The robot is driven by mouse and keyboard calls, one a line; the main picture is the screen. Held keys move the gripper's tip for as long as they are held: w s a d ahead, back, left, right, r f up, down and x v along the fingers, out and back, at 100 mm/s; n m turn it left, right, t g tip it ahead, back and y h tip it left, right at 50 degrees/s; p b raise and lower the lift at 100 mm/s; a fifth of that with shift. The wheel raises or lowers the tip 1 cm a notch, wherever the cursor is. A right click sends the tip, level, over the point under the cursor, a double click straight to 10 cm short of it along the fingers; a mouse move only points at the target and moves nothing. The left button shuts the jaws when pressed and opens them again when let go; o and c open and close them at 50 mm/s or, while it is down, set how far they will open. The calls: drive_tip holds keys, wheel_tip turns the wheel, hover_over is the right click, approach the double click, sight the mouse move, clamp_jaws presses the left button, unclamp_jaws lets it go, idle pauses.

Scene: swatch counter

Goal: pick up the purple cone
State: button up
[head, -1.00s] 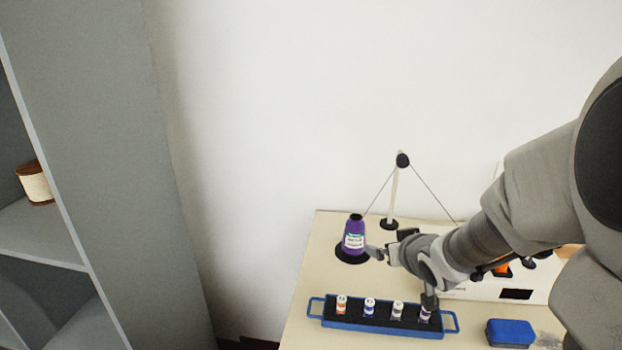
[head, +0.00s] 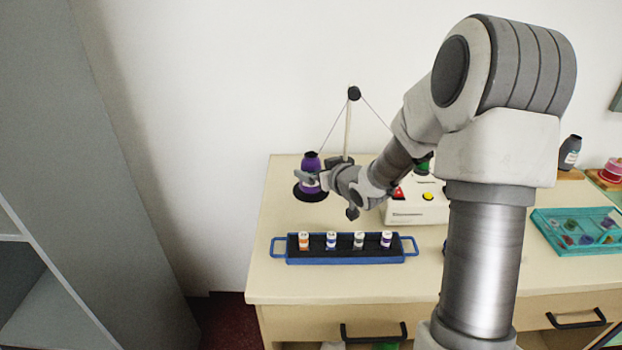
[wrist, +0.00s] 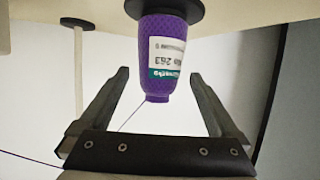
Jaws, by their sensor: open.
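The purple cone (head: 310,160) stands upright on a round black base (head: 309,196) at the back left of the counter. It has a white and green label, and a thread runs from its top to a post. My gripper (head: 312,180) is in front of the cone and hides part of it in the head view. In the wrist view, where the picture is upside down, the cone (wrist: 162,55) lies in line with the gap between the open fingers (wrist: 158,78). The fingers are not closed on it. From these views I cannot tell whether they touch it.
A white post (head: 347,130) with a black knob stands right of the cone, threads running from it. A blue-handled tray (head: 345,257) with several small spools lies in front. A white box with coloured buttons (head: 415,210) and a teal tray (head: 562,244) are further right.

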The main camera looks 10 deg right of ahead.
sight(306, 167)
drive_tip(key=shift+b+x, duration=0.5)
drive_tip(key=shift+x, duration=2.9)
drive_tip(key=shift+s+f, duration=0.15)
drive_tip(key=c, duration=1.5)
